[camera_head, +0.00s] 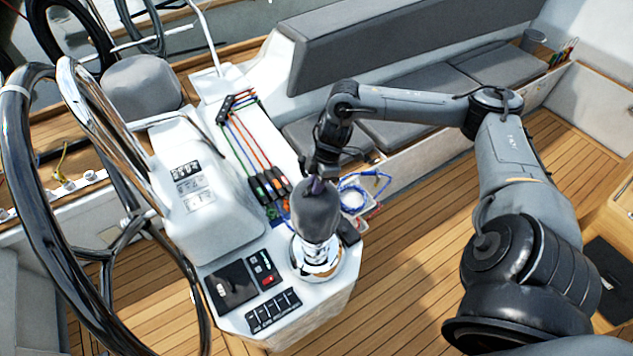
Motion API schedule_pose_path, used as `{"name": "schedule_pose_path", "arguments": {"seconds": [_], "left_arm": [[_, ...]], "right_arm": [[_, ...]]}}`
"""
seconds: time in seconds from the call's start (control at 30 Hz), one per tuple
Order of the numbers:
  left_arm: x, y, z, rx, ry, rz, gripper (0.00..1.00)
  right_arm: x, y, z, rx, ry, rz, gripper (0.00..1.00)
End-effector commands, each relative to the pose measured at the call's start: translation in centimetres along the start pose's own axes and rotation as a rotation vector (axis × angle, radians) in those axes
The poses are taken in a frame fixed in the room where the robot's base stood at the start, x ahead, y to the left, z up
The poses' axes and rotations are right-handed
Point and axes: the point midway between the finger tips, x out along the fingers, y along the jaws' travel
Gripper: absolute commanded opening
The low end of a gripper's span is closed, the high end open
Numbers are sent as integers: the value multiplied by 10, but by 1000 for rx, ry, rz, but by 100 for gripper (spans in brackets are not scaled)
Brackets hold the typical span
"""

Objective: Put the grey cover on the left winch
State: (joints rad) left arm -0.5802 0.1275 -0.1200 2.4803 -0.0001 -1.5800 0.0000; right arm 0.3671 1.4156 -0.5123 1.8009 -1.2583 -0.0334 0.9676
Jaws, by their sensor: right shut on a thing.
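The grey cover (316,212) is a soft, dark grey cap in the camera_head view. It is upright, directly over the chrome winch (316,262) at the right end of the white console. The winch's wide shiny base and part of its drum show below the cover's lower edge, so the cover does not hide all of it. I cannot tell how much of the drum is inside. My right gripper (318,184) points down and is shut on the top of the cover. My left gripper is out of view.
The white console (215,225) carries a dark screen, switches and rope clutches (268,188) beside the winch. A blue rope (365,188) lies behind it. A large black steering wheel (35,215) stands at left. Grey seat cushions (400,130) line the back.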

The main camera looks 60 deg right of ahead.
Motion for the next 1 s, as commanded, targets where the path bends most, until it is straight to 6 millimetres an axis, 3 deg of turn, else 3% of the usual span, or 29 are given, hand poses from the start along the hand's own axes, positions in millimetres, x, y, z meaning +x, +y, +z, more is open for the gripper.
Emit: {"name": "schedule_pose_path", "arguments": {"seconds": [0.5, 1.0], "left_arm": [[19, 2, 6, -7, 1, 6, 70], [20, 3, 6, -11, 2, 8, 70]], "right_arm": [[39, 0, 9, 0, 1, -1, 0], [43, 0, 10, 0, 1, 0, 0]]}}
